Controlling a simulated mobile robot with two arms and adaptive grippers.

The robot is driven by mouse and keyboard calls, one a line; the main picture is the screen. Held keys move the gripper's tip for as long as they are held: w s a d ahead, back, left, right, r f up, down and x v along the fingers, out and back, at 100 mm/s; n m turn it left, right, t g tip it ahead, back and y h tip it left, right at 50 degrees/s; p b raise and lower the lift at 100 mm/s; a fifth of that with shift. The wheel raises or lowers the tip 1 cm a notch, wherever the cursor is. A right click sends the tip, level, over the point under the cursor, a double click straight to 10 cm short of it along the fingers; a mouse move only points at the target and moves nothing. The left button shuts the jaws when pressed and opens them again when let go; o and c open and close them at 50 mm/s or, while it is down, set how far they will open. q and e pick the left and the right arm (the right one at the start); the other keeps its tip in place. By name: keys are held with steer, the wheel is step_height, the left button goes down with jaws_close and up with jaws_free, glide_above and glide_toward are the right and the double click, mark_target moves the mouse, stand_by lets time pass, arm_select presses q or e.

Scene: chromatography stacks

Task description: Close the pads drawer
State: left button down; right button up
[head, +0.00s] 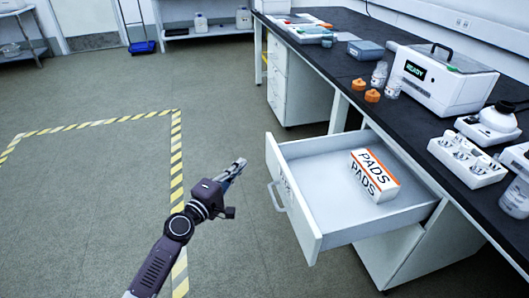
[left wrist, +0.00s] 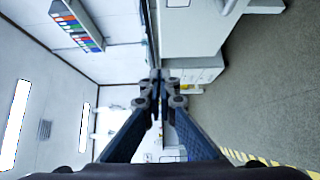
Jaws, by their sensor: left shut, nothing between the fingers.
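The pads drawer (head: 325,205) is pulled out from the white cabinet under the black bench in the head view. A white and orange box marked PADS (head: 374,176) lies inside it. The drawer's front panel faces left and carries a pale handle (head: 276,196). My left gripper (head: 239,165) is shut and empty, to the left of the drawer front and apart from it. In the left wrist view its fingers (left wrist: 156,80) are together with nothing between them. My right gripper is not in view.
The black bench top (head: 345,85) holds a white machine reading READY (head: 443,77), orange-capped jars and a white rack (head: 467,160). Open grey floor with yellow-black tape (head: 177,150) lies left of the drawer. A blue dustpan (head: 142,47) stands far back.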

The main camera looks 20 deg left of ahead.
arm_select(q)
glide_toward(271, 144)
steer(key=w+a, duration=0.2)
steer(key=w, duration=0.2)
steer(key=shift+w+d+r, duration=0.1)
steer(key=shift+w+d, duration=0.2)
steer(key=shift+d, duration=0.2)
steer(key=shift+w+d, duration=0.25)
steer(key=shift+d, duration=0.25)
steer(key=shift+w+d, duration=0.3)
steer(key=shift+d, duration=0.25)
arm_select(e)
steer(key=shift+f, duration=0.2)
arm_select(q)
steer(key=shift+w, duration=0.1)
